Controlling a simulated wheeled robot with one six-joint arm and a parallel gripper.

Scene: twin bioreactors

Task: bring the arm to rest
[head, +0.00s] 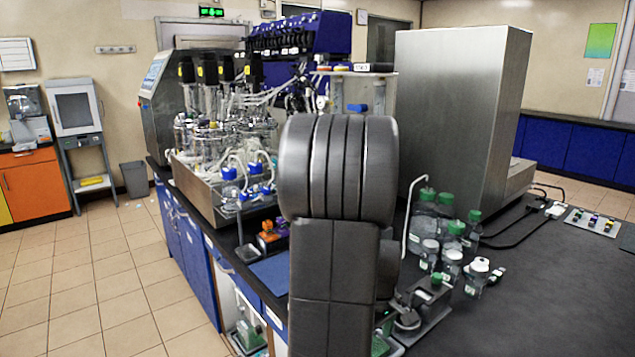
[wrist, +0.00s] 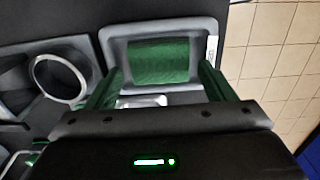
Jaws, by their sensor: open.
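My arm (head: 335,240) stands upright in the middle of the head view, its thick dark joint raised in front of the bench. My gripper is not visible in the head view. In the wrist view my gripper (wrist: 160,75) is open, with its two green fingers apart and no object held between them. Beyond the fingers is a grey tray-like frame with a green ribbed pad (wrist: 160,60). I cannot tell whether the fingers touch it.
The dark bench (head: 560,290) holds a bioreactor cluster (head: 225,140), a large metal cabinet (head: 455,110), and several green-capped bottles (head: 425,215) close to the right of my arm. A round ring (wrist: 60,78) shows at the left in the wrist view. Tiled floor (head: 100,280) is free at the left.

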